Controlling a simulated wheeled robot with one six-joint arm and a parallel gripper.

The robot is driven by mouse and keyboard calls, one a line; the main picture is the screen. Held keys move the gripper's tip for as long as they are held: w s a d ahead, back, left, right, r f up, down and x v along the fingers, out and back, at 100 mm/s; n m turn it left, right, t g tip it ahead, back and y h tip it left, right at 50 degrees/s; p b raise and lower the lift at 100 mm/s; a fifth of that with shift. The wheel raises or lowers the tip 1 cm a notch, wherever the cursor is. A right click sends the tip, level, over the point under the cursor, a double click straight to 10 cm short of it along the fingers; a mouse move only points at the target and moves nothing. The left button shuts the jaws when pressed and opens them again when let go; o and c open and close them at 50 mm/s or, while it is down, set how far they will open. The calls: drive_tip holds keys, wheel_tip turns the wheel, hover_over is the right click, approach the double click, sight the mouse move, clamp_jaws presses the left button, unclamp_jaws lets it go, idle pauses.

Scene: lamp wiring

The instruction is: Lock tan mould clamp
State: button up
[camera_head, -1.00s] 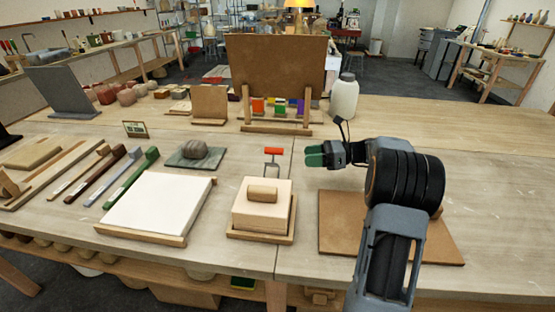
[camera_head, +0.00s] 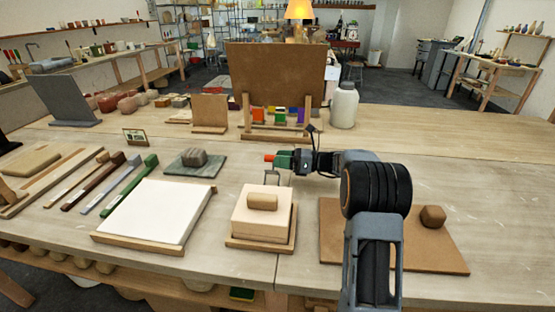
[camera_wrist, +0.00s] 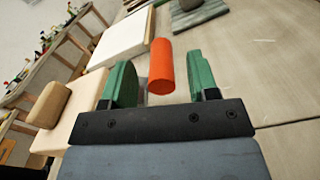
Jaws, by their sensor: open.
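The tan mould (camera_head: 262,214) is a pale block with a rounded tan knob (camera_head: 262,201) on top, set on a wooden base. Its clamp is a thin metal frame (camera_head: 279,177) standing at the mould's back edge, with an orange-red handle (camera_wrist: 161,66) on top. My gripper (camera_head: 272,159) is at the clamp handle, its green fingers pointing left. In the wrist view my gripper (camera_wrist: 158,84) is open, with the handle between its two green fingers and a gap visible on each side. The mould's knob shows at the left of the wrist view (camera_wrist: 48,104).
A white slab (camera_head: 155,212) on a wooden board lies left of the mould. A brown board (camera_head: 440,252) with a brown lump (camera_head: 433,216) lies to the right. A tall brown panel (camera_head: 275,75) and white jar (camera_head: 344,106) stand behind.

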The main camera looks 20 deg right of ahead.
drive_tip(key=shift+w+a, duration=0.25)
drive_tip(key=shift+a, duration=0.35)
clamp_jaws()
